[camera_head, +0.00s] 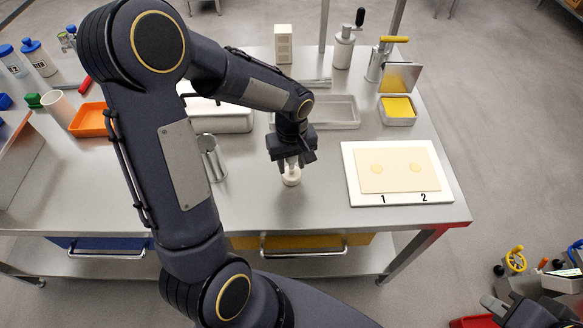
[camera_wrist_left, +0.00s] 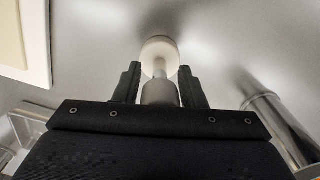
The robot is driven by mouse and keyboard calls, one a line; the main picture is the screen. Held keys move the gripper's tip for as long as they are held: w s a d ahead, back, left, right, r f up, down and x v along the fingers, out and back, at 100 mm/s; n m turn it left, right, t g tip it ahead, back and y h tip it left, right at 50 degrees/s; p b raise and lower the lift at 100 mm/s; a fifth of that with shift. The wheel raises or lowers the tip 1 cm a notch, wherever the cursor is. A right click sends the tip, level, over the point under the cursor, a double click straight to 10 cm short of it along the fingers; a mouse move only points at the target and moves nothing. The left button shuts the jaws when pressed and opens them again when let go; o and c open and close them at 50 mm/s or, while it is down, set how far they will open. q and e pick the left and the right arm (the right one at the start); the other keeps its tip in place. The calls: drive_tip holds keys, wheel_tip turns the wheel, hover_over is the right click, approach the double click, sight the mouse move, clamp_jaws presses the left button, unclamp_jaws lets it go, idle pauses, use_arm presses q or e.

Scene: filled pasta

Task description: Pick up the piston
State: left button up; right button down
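The piston (camera_head: 291,177) is a small pale piece with a round disc at its lower end, upright at the middle of the steel table. In the left wrist view its disc (camera_wrist_left: 159,50) and thicker grey handle (camera_wrist_left: 160,92) show. My left gripper (camera_head: 291,160) points down over it. The two fingers (camera_wrist_left: 160,85) are on either side of the handle, very close to it; whether they press on it is not clear. Whether the disc touches the table is also hard to tell. My right gripper (camera_head: 503,305) is partly visible at the lower right, away from the table.
A steel cylinder (camera_head: 213,158) stands left of the piston. A white board (camera_head: 364,197) with a dough sheet and marks 1 and 2 lies to the right. Behind are a shallow tray (camera_head: 345,111) and a yellow-filled container (camera_head: 398,108). The table front near the piston is clear.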

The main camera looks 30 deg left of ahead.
use_arm(q)
drive_tip(key=c, duration=0.6)
drive_tip(key=shift+r, duration=0.15)
